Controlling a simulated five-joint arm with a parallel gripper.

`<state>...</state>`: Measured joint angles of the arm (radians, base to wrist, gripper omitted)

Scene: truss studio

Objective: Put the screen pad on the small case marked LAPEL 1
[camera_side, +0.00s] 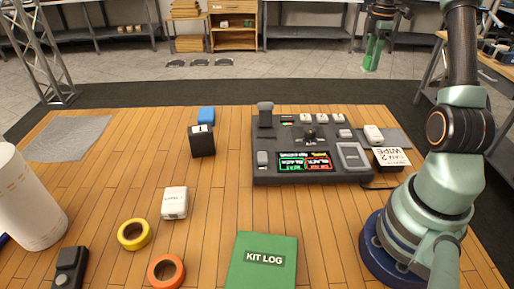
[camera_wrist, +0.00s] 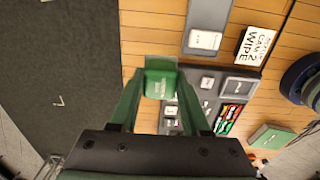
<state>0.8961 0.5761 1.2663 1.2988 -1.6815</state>
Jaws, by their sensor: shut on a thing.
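My gripper (camera_side: 373,54) is high at the back of the side view, beyond the table's far edge. In the wrist view my gripper (camera_wrist: 160,82) is shut on a green block, which I take for the screen pad (camera_wrist: 160,76); its lettering is too small to read. The small case marked LAPEL 1 (camera_side: 174,203) looks like the white box on the left-middle of the table, with faint lettering on it. Its top looks bare. It is well apart from my gripper and I cannot make it out in the wrist view.
A dark switcher console (camera_side: 262,180) fills the table's back right, beside a block marked CAM 2 WIPE (camera_side: 391,158). A black box (camera_side: 202,141) stands behind the white case. Yellow tape (camera_side: 134,234), orange tape (camera_side: 166,272) and a KIT LOG book (camera_side: 263,262) lie in front.

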